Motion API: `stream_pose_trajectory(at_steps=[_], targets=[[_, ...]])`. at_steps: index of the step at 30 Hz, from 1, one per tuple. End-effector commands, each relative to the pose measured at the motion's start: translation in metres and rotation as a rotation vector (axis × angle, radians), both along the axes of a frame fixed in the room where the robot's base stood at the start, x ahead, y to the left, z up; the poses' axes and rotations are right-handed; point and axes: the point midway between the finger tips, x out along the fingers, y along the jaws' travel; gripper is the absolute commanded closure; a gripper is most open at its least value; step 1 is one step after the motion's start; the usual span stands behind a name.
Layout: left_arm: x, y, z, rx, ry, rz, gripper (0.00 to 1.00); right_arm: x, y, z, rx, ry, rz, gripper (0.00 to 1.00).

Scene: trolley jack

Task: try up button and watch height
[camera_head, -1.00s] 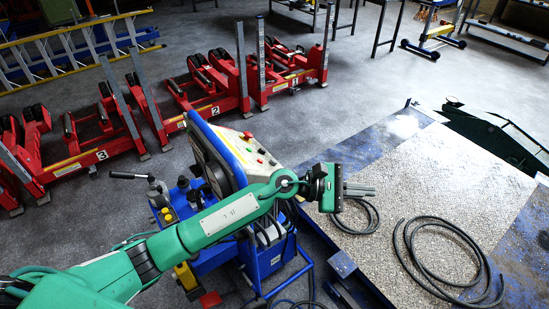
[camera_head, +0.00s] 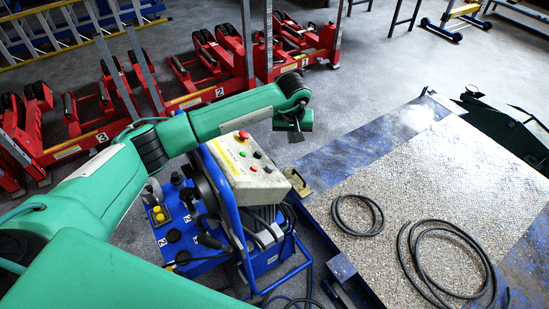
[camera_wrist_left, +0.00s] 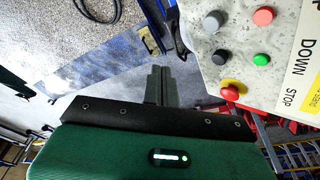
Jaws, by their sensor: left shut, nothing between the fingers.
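A pale control box (camera_head: 250,178) with a red mushroom stop button (camera_head: 243,135) and several smaller buttons tops the blue wheeled unit (camera_head: 266,259). In the left wrist view the panel (camera_wrist_left: 203,74) fills the upper right. It has a grey button (camera_wrist_left: 213,21) and a red button (camera_wrist_left: 263,16), then a black button (camera_wrist_left: 219,57) and a green button (camera_wrist_left: 261,59) beside the word DOWN. The label above is cut off; only a P shows. My left gripper (camera_head: 296,134) is shut and empty, beyond and right of the box. Its fingers (camera_wrist_left: 160,75) are clear of the panel. My right gripper is out of view.
A blue-edged platform (camera_head: 400,170) with coiled black hoses (camera_head: 440,265) lies at the right. Red numbered lift units (camera_head: 215,80) stand in a row behind. A yellow ladder (camera_head: 60,30) lies at the back left. Grey floor is open at the back centre.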

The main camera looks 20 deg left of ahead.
Motion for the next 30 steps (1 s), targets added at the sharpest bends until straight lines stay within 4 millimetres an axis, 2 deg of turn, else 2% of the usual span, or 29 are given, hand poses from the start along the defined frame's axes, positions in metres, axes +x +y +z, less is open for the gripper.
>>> stream_pose_trajectory(at_steps=[11,17,29,30], targets=[[0.002,0.005,0.002,0.022,-0.001,-0.003,1.0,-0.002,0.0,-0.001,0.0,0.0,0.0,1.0],[-0.002,0.007,-0.003,0.022,0.001,-0.003,1.0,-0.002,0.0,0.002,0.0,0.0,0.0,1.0],[-0.028,0.027,-0.044,0.02,0.002,-0.001,1.0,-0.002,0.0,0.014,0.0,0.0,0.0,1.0],[-0.031,0.03,-0.05,0.021,0.001,-0.002,1.0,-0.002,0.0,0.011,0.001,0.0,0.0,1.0]])
